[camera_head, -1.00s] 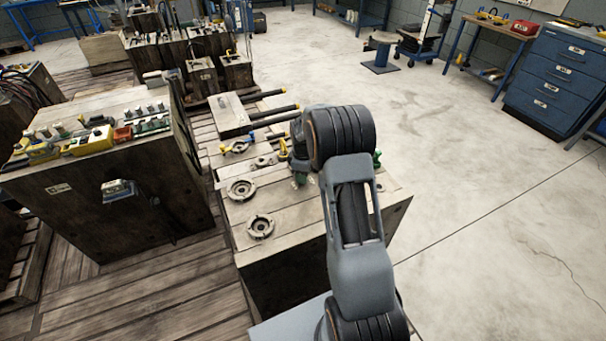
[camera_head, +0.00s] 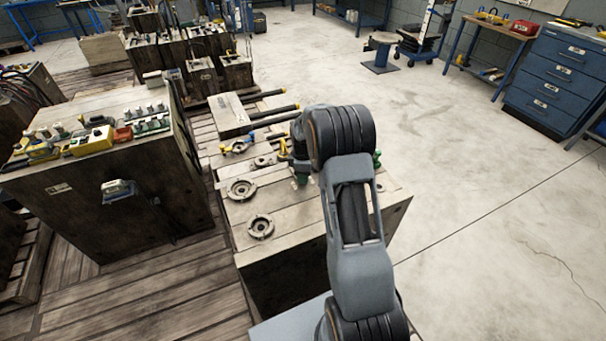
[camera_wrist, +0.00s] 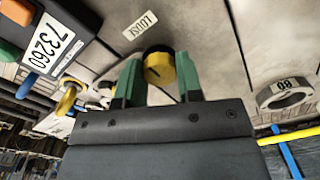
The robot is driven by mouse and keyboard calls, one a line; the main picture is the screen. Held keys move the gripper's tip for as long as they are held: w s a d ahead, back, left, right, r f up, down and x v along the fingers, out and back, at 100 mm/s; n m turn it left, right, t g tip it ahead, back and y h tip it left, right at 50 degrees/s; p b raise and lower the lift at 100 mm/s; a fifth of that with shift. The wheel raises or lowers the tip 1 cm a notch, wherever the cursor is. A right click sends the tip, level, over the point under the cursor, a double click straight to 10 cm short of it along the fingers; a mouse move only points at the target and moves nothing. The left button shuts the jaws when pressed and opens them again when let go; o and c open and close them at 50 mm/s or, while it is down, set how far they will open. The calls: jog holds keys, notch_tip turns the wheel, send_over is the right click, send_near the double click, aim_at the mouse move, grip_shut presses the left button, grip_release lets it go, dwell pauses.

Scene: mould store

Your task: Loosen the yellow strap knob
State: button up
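The yellow strap knob (camera_wrist: 160,72) is round with a dark mark on its face and a dark edge behind it. In the wrist view it sits between the two green fingers of my gripper (camera_wrist: 158,63), which appear to touch it on both sides. A label reading LOOSE (camera_wrist: 140,25) is on the pale surface just beyond the knob, up and to the left. In the head view my gripper (camera_head: 300,172) is low over the wooden block top (camera_head: 285,215), largely behind my arm, and the knob is hidden there.
Two round metal rings (camera_head: 261,227) lie on the block's near left part. Blue and yellow fittings (camera_head: 240,146) stand at its far edge. A block with dark bars (camera_head: 236,118) lies beyond. A crate with small parts (camera_head: 95,195) stands left.

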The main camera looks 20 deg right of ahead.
jog(key=shift+o, duration=0.9)
jog(key=shift+w+a, duration=0.1)
jog(key=shift+a, duration=0.05)
jog(key=shift+r, duration=0.2)
notch_tip(320, 180, up, 14)
jog(key=shift+f+p, duration=0.25)
jog(key=shift+p, duration=0.15)
